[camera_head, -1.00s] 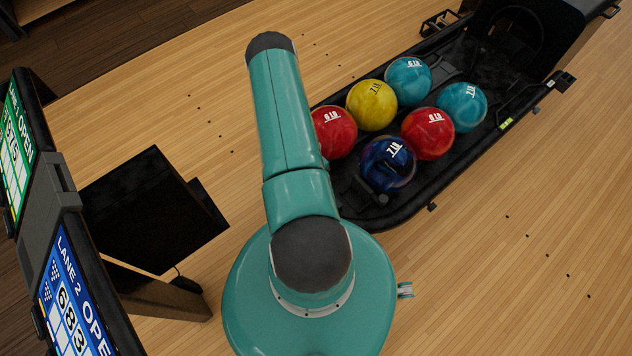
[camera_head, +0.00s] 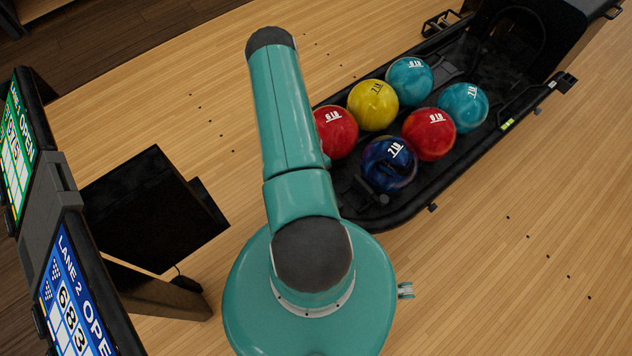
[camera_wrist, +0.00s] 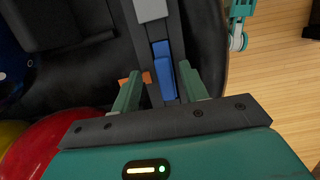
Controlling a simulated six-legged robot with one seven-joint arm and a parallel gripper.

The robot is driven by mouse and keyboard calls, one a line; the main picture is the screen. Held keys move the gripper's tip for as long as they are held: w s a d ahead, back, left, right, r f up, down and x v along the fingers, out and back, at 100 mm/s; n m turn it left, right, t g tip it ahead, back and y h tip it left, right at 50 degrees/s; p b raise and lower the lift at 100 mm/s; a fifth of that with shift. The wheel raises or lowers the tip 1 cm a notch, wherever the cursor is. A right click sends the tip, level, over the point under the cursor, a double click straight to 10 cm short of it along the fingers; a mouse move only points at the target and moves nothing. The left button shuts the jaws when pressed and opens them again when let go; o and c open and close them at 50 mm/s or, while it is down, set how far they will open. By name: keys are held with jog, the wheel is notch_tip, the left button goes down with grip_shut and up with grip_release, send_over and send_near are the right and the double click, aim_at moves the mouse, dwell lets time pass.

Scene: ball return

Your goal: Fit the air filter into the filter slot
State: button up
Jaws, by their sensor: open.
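My gripper (camera_wrist: 159,71) shows in the wrist view with its two green fingers apart. A narrow blue piece (camera_wrist: 165,82) lies between the fingers, inside a long dark grey frame (camera_wrist: 176,42). A small orange tab (camera_wrist: 146,77) shows beside the left finger. I cannot tell whether the fingers touch any of these. I cannot tell for certain which part is the air filter and which is the filter slot. In the head view my arm hides the gripper.
A black ball return (camera_head: 400,217) holds several bowling balls, with a dark blue ball (camera_head: 389,165) nearest its front end. A red ball (camera_wrist: 55,145) is close left of my gripper. Score screens (camera_head: 72,295) stand at left. The wooden floor (camera_head: 480,270) at right is clear.

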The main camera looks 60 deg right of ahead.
notch_tip(320, 180, up, 12)
jog(key=w, duration=0.2)
jog(key=shift+w+d+r, duration=0.15)
jog(key=shift+w+d, duration=0.05)
jog(key=shift+w, duration=0.05)
dwell(0.4)
